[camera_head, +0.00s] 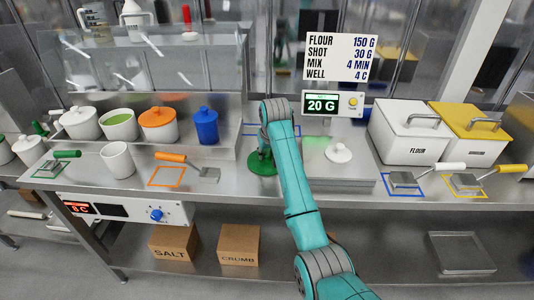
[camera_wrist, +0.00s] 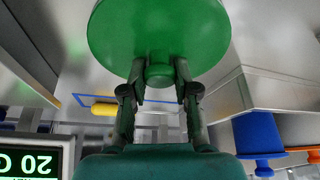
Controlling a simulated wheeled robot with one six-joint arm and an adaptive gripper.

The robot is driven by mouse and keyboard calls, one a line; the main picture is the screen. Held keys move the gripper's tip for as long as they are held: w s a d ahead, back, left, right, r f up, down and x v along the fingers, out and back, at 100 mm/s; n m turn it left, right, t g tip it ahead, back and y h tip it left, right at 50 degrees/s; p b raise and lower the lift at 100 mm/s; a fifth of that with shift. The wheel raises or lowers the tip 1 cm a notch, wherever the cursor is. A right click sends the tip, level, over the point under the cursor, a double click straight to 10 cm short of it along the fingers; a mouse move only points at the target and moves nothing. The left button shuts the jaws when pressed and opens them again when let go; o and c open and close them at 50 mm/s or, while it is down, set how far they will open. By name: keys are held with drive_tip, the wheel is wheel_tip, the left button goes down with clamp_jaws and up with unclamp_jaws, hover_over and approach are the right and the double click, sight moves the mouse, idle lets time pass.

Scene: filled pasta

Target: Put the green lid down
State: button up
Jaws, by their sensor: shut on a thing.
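The green lid (camera_head: 262,168) is a round disc near the middle of the steel counter in the head view, partly hidden by my arm. In the wrist view the lid (camera_wrist: 158,35) fills the top, with its knob (camera_wrist: 159,72) between my fingers. My gripper (camera_wrist: 160,85) is shut on that knob; in the head view the gripper (camera_head: 262,152) is mostly hidden behind the arm. I cannot tell whether the lid touches the counter. A white pot with green contents (camera_head: 119,125) stands lidless on the raised shelf at left.
Blue-outlined squares lie behind my arm (camera_head: 258,129) and at right. A blue jar (camera_head: 206,126), an orange-lidded pot (camera_head: 158,124) and a white cup (camera_head: 117,160) stand left.

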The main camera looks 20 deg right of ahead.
drive_tip(key=o, duration=0.9)
drive_tip(key=shift+f, duration=0.1)
drive_tip(key=v, duration=1.2)
